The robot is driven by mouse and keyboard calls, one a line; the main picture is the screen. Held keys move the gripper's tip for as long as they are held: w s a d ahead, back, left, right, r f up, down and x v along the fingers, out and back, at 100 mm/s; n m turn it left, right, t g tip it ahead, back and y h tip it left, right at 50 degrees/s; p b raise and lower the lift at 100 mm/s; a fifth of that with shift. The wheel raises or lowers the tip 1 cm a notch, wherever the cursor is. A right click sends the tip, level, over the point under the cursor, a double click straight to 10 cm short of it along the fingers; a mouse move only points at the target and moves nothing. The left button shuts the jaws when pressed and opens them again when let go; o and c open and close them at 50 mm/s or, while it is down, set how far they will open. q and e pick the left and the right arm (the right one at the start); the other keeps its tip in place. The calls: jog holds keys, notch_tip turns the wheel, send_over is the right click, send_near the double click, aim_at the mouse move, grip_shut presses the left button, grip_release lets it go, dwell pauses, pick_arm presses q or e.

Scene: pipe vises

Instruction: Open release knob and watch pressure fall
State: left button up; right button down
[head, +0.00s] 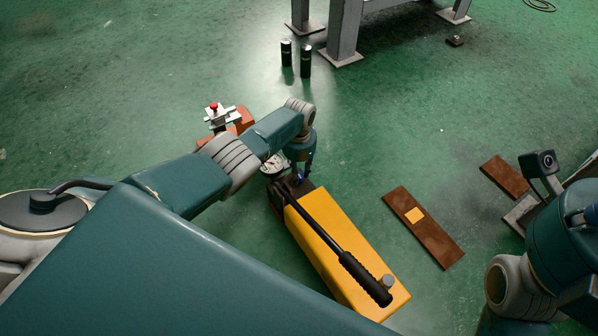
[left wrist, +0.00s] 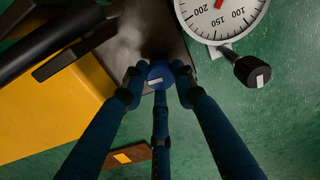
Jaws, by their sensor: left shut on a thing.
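The yellow hand pump (head: 325,235) lies on the floor with its long black handle (head: 365,278) along its top. My left gripper (head: 300,176) is down at the pump's dark far end. In the left wrist view its three blue fingers (left wrist: 160,88) are closed around a small round blue knob (left wrist: 160,70) with a white mark. The white pressure gauge (left wrist: 222,22) is partly cut off at the top; a piece of its red needle shows, but I cannot read the pressure. A black knob (left wrist: 252,71) with a white mark sits beside the gauge. My right gripper does not show clearly.
A rusty plate (head: 440,240) with a yellow square lies right of the pump, and another brown plate (head: 504,176) lies beyond. A red-topped fixture (head: 216,115) stands behind my left arm. Two dark cylinders (head: 305,62) stand by grey table legs (head: 343,35). Green floor between is clear.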

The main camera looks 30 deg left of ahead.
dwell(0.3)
pick_arm(q)
jog(key=o, duration=1.2)
jog(key=shift+c, duration=0.2)
jog(key=shift+r, duration=0.1)
notch_tip(320, 180, up, 12)
